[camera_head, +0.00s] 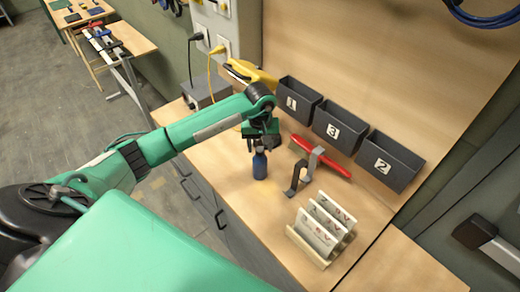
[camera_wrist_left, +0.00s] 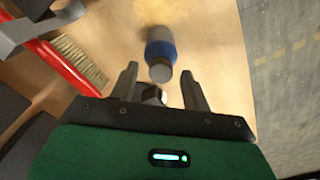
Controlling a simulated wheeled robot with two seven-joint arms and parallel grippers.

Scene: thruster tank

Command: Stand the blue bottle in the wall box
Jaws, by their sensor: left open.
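The blue bottle (camera_head: 260,165) stands upright on the wooden bench, near its front edge. My left gripper (camera_head: 262,138) is just above the bottle in the head view. In the left wrist view the bottle (camera_wrist_left: 160,50) with its grey cap lies ahead of the open, empty fingers of my left gripper (camera_wrist_left: 159,85). Three dark wall boxes hang on the back panel: box 1 (camera_head: 285,90), box 3 (camera_head: 326,117) and box 2 (camera_head: 376,155). The insides of the boxes look empty from here. My right gripper is not in view.
A rack of white cards (camera_head: 323,225) stands farther right. A grey box (camera_head: 205,88) and yellow tool (camera_head: 250,73) are at the back left.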

